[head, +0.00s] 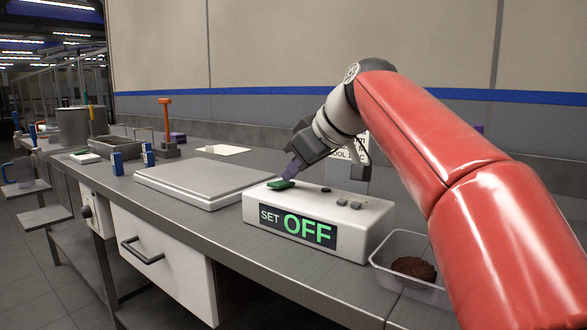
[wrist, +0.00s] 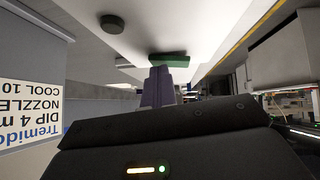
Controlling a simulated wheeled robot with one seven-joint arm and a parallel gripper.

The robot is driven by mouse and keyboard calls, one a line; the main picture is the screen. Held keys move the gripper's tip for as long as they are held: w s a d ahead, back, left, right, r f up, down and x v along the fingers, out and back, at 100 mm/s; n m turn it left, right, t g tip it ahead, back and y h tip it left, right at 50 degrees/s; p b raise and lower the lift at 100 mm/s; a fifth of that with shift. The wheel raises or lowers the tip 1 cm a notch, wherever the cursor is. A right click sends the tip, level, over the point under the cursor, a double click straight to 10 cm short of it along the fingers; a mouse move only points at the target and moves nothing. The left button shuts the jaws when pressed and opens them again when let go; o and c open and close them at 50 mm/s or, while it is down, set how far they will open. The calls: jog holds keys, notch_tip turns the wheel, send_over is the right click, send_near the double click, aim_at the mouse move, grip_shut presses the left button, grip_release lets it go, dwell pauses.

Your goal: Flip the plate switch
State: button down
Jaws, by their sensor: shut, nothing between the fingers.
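A white control box (head: 352,237) stands on the bench, its front display reading "SET OFF" in green and white. A green switch (head: 281,184) sits on the left of its top, and it also shows in the wrist view (wrist: 169,60). My gripper (head: 289,172) is shut and empty, its purple-grey fingertips pointing down right at the green switch. In the wrist view the shut fingers (wrist: 158,86) overlap the green switch's lower edge. I cannot tell whether they touch it. A flat grey plate (head: 200,179) lies left of the box.
A clear tray (head: 385,275) with a dark biscuit (head: 414,268) stands right of the box. Blue blocks (head: 117,163) and an orange-handled tool (head: 166,120) stand farther left.

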jog(key=shift+s+a+f, duration=0.1)
jog(key=shift+f, duration=0.1)
jog(key=shift+s+a+r, duration=0.1)
jog(key=shift+s+a, duration=0.25)
jog(key=shift+s, duration=0.2)
jog(key=shift+r, duration=0.1)
